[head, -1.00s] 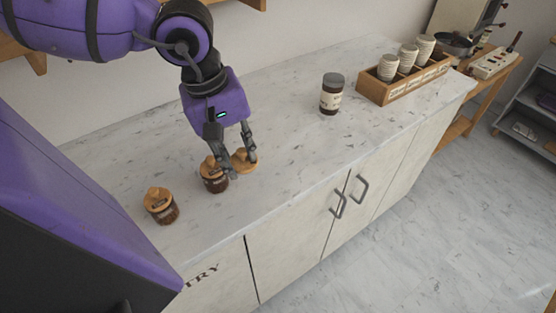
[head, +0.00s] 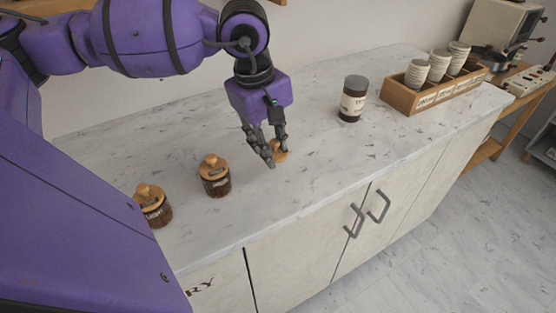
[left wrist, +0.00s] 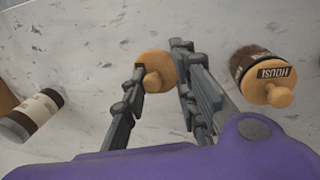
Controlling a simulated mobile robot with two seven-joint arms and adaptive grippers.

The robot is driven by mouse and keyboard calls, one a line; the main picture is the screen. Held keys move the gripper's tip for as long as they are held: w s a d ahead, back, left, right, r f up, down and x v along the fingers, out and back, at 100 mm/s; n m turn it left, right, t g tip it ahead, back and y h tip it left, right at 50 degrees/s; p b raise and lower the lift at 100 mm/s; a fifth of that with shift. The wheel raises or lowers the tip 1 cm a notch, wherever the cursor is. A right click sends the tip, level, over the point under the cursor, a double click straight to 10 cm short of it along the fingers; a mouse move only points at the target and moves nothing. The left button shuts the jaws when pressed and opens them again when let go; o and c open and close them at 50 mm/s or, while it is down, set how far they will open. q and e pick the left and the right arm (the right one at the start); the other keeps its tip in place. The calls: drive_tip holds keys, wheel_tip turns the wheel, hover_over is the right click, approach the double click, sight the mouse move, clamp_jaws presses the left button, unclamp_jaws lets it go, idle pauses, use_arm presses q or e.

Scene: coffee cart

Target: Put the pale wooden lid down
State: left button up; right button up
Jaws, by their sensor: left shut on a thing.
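The pale wooden lid (head: 282,155) is a round disc with a knob. My left gripper (head: 276,156) is shut on it, low over the marble counter, to the right of the two lidded jars. In the left wrist view the lid (left wrist: 160,66) and its knob sit between the fingertips (left wrist: 160,68). The fingers hide part of the lid in the head view. I cannot tell whether its underside touches the counter. My right gripper is not in view.
Two brown jars with wooden tops, the nearer one (head: 153,211) and the farther one (head: 216,184), stand on the counter (head: 240,222) to the left. A dark-capped jar (head: 352,103) and a wooden box (head: 402,98) of cups are to the right. Clear counter surrounds the lid.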

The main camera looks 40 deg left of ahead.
sight(275, 156)
use_arm(q)
drive_tip(key=shift+w+a+f, duration=0.15)
drive_tip(key=shift+w+f, duration=0.35)
drive_tip(key=shift+f, duration=0.05)
drive_tip(key=shift+w+a+f, duration=0.15)
drive_tip(key=shift+w+f, duration=0.3)
drive_tip(key=shift+f, duration=0.05)
drive_tip(key=f, duration=0.3)
drive_tip(key=shift+w+a+p, duration=0.1)
drive_tip(key=shift+w+p, duration=0.15)
drive_tip(key=shift+p, duration=0.05)
drive_tip(key=shift+f, duration=0.55)
drive_tip(key=o, duration=1.1)
drive_tip(key=r, duration=0.4)
drive_tip(key=s+r, duration=0.1)
drive_tip(key=r, duration=0.3)
drive_tip(key=s+r, duration=0.1)
drive_tip(key=r, duration=0.3)
drive_tip(key=shift+a+r, duration=0.1)
drive_tip(key=shift+a, duration=0.25)
